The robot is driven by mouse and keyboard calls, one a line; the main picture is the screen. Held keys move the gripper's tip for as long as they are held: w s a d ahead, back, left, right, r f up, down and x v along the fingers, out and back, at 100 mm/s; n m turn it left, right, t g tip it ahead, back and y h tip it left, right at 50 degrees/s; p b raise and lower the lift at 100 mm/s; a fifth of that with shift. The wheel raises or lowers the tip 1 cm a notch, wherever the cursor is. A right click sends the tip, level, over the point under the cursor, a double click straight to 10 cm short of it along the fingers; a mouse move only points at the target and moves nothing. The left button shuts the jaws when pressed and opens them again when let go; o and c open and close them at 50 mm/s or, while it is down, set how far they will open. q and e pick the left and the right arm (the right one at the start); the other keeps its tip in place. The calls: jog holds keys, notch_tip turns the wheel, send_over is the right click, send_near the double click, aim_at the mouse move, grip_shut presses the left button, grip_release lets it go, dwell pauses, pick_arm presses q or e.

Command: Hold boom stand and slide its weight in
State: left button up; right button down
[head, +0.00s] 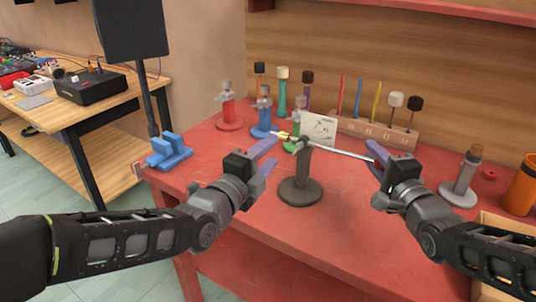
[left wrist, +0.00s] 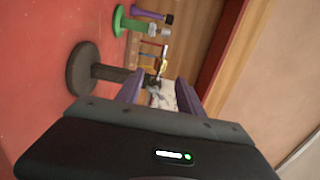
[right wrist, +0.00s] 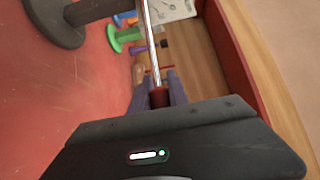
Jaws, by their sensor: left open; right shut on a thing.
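The boom stand (head: 301,190) has a dark grey round base and short post, upright on the red table. Its silver boom rod (head: 342,151) crosses the post top, sloping down to the right. A small yellow piece (head: 284,135), perhaps the weight, is near the rod's left end. My right gripper (head: 371,158) is shut on the rod's right end; a dark red part (right wrist: 158,97) shows between its fingers in the right wrist view. My left gripper (head: 271,153) is open and empty, left of the post near the rod's left end. The stand's base (left wrist: 80,69) shows in the left wrist view.
Red, blue and green stands with mallets are behind the boom stand. A white card (head: 319,128) and a wooden rack (head: 375,131) are at the back. A grey stand (head: 459,190) and orange cup (head: 522,186) are right. A blue block stand (head: 168,152) is left. The table front is clear.

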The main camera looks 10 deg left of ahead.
jog(key=c, duration=1.2)
grip_release()
jog(key=v, duration=1.2)
